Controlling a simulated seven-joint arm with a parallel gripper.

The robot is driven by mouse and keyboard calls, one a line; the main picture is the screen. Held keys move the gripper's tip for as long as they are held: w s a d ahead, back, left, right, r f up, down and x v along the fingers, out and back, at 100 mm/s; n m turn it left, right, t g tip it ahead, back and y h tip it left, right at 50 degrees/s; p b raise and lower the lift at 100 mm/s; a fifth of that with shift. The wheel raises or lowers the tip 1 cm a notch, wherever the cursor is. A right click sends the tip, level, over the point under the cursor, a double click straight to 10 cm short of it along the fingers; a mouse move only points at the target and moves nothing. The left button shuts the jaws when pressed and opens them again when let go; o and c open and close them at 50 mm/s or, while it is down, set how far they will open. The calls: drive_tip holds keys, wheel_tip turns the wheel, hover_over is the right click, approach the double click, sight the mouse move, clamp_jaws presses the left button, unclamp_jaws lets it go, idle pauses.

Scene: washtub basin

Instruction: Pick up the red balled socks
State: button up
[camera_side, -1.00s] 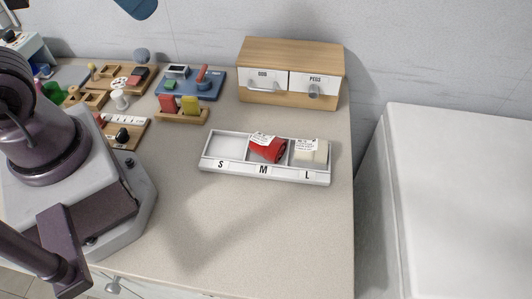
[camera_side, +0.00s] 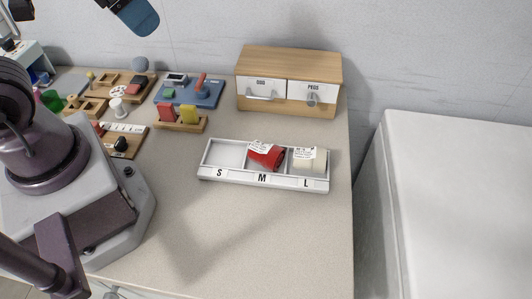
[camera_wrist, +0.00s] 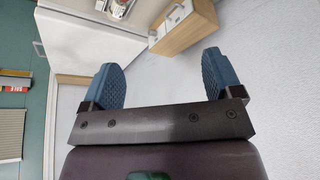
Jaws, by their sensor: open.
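The red balled socks (camera_side: 266,156) lie in the middle compartment, marked M, of a white three-part tray (camera_side: 212,176) on the counter. A white paper tag sits on top of them. My gripper (camera_wrist: 160,80) shows in the wrist view with its two blue fingers wide apart and nothing between them. In the side view only a blue part of it shows at the top edge, high above the counter and well away from the tray. The socks do not show clearly in the wrist view.
A cream bundle with a tag (camera_side: 307,160) lies in compartment L; compartment S is empty. A wooden drawer box (camera_side: 289,80) stands behind the tray. Blue and wooden holders with small items (camera_side: 189,93) stand at back left. The counter in front of the tray is clear.

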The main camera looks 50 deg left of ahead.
drive_tip(key=w+d+f+m+g, duration=0.2)
drive_tip(key=w+f+m+g, duration=0.1)
drive_tip(key=w+f, duration=0.15)
drive_tip(key=m+g, duration=0.2)
drive_tip(key=m, duration=2.6)
approach(266, 148)
drive_tip(key=shift+m, duration=0.3)
drive_tip(key=f, duration=0.4)
drive_tip(key=shift+s+f, duration=0.25)
drive_tip(key=shift+s, duration=0.1)
drive_tip(key=shift+w+f, duration=0.2)
drive_tip(key=shift+f, duration=1.35)
drive_tip(key=shift+w+f, duration=0.15)
drive_tip(key=shift+f, duration=1.35)
drive_tip(key=shift+c, duration=0.2)
